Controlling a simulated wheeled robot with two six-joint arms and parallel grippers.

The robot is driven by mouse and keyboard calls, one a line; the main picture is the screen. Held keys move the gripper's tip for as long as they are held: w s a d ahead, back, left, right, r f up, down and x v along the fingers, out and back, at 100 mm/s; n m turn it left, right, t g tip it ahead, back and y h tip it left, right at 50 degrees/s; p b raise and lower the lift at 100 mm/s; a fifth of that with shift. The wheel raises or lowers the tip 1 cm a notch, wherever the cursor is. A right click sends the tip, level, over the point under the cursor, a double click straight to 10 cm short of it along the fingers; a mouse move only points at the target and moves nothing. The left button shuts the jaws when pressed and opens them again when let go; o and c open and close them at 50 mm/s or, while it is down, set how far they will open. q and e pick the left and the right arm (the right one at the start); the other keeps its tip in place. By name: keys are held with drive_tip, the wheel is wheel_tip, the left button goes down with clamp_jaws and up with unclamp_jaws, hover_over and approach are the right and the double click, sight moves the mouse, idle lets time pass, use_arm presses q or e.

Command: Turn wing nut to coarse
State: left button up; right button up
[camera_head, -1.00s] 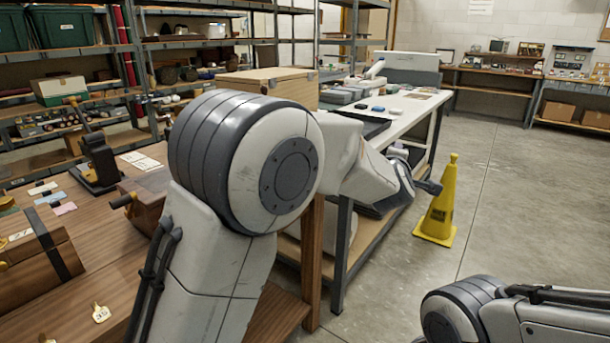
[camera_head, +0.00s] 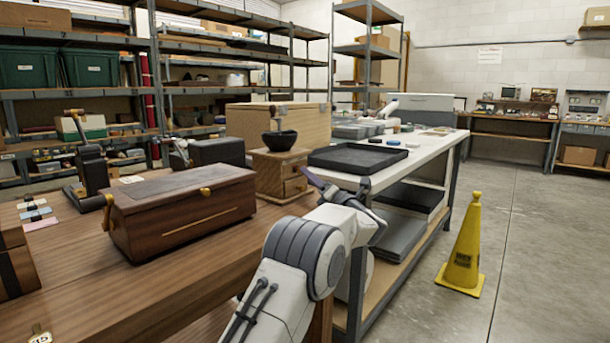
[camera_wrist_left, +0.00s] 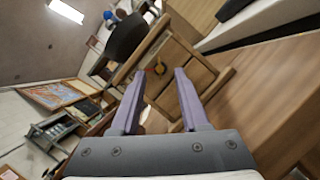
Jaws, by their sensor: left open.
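I cannot make out the wing nut or any coarse marking. My left gripper (camera_head: 318,184) is just right of the grinder in the head view. In the wrist view its two purple-grey fingers (camera_wrist_left: 159,72) are apart and empty, pointing at the grinder's front. My right gripper is out of view.
A dark wooden chest (camera_head: 180,212) sits left of the grinder, with a black lever device (camera_head: 92,168) beyond it. A black tray (camera_head: 357,157) lies on the white bench to the right. A yellow cone (camera_head: 463,250) stands on open floor.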

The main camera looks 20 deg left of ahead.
use_arm(q)
drive_tip(key=shift+x, duration=1.65)
clamp_jaws()
